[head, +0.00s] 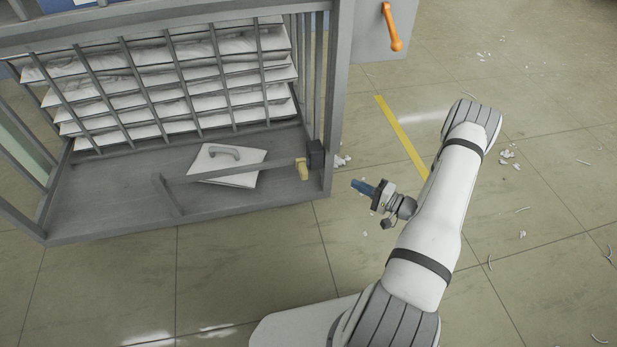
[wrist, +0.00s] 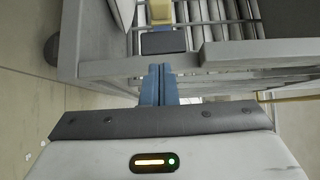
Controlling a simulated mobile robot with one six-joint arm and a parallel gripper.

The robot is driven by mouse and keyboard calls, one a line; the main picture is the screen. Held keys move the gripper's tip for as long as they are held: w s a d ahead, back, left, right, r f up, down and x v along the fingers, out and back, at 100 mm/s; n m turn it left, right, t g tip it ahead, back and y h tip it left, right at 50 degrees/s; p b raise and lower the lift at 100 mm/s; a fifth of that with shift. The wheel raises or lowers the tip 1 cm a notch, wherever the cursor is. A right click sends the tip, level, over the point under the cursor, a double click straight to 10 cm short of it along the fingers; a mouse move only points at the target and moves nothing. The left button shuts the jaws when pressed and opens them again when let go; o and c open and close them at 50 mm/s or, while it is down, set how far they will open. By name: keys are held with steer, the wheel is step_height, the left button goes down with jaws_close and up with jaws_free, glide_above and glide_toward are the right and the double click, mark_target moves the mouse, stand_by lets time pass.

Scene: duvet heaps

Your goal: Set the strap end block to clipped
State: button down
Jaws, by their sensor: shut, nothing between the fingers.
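A yellow block (head: 303,169), which looks like the strap end block, sits at the right end of a grey strap bar (head: 230,172) across the front of the grey cage. Right beside it, on the cage's corner post, is a dark box (head: 316,153). I cannot tell whether the block is seated in the box. In the wrist view the yellow block (wrist: 160,20) shows just beyond a dark box face (wrist: 163,43). My gripper (head: 356,185) has blue fingers, shut and empty, right of the cage corner and apart from the block. Its fingers (wrist: 157,72) point toward the dark face.
The cage holds stacked trays of white cloth (head: 170,80) behind slanted bars. A white panel with a grey handle (head: 228,165) lies on the cage floor. An orange handle (head: 392,28) hangs at the upper right. White scraps litter the open tiled floor at right.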

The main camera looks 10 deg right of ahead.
steer(key=b, duration=0.4)
glide_toward(303, 169)
steer(key=w+a+f, duration=0.2)
steer(key=w, duration=0.4)
steer(key=shift+s+a+f, duration=0.15)
steer(key=shift+s+a, duration=0.05)
steer(key=shift+a, duration=0.1)
